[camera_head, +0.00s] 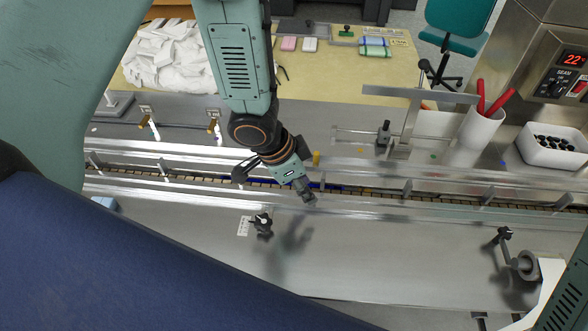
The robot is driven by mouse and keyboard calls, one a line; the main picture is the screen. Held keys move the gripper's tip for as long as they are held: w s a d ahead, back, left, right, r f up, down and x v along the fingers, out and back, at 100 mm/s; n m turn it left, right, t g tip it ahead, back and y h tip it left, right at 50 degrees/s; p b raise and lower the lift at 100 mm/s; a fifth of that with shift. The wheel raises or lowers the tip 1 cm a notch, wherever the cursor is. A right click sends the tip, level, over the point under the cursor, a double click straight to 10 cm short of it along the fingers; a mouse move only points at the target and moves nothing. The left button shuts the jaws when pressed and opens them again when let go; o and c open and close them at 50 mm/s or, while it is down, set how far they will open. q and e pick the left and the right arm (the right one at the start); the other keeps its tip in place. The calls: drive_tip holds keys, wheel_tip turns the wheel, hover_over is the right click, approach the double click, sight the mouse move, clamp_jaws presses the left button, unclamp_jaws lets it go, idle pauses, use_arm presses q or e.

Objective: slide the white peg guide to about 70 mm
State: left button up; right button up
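I cannot make out a white peg guide for certain. My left gripper (308,196) reaches down from the top over the conveyor channel (450,200), its tip near the channel's front rail. Whether its fingers are apart or hold anything is too small to tell, and it hides part of the channel. A black knob (262,223) stands on the grey deck in front of the rail, left of and nearer than the gripper tip. A small white marked label (243,226) lies beside the knob; its figures are unreadable. My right gripper is out of view; only part of my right arm shows at the lower right.
A roller (524,264) stands at right. The front deck's middle is clear.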

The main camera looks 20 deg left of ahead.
use_arm(q)
drive_tip(key=v, duration=0.7)
drive_tip(key=shift+r, duration=0.25)
drive_tip(key=shift+s+a, duration=0.15)
